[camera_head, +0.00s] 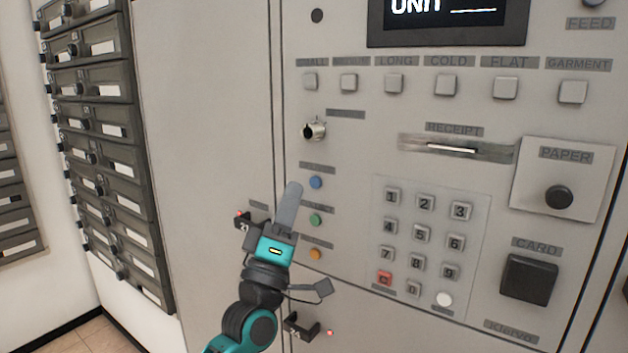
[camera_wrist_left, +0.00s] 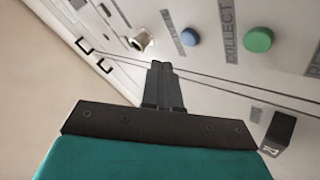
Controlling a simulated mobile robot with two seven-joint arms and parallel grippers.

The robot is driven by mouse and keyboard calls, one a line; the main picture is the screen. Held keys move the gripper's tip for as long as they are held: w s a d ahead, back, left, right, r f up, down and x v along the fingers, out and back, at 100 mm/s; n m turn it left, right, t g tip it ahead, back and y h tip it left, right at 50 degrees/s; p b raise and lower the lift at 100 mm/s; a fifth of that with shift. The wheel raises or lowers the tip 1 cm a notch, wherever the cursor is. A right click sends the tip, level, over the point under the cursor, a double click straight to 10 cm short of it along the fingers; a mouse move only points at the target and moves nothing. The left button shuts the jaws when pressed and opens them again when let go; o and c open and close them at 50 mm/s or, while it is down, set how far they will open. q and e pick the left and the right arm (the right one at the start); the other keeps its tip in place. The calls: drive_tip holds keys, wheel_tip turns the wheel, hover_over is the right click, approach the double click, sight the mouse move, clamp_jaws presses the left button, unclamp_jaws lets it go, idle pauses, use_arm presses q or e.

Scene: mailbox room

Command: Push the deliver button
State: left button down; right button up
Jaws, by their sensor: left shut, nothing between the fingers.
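A column of three round buttons sits on the machine's front panel: blue (camera_head: 316,182), green (camera_head: 316,220) and orange (camera_head: 316,254). The fingertips (camera_wrist_left: 160,68) point toward the panel between lock and blue button in the wrist view; contact cannot be told. My right gripper is not in view.
A silver key lock (camera_head: 314,131) sticks out above the buttons. A numeric keypad (camera_head: 422,233) is to their right. Small dark handles (camera_head: 302,327) protrude from the panel near my left arm. Grey mailboxes (camera_head: 105,130) stand at the left.

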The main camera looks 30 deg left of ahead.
use_arm(q)
drive_tip(key=s, duration=0.2)
drive_tip(key=shift+s+a, duration=0.15)
drive_tip(key=shift+s, duration=0.2)
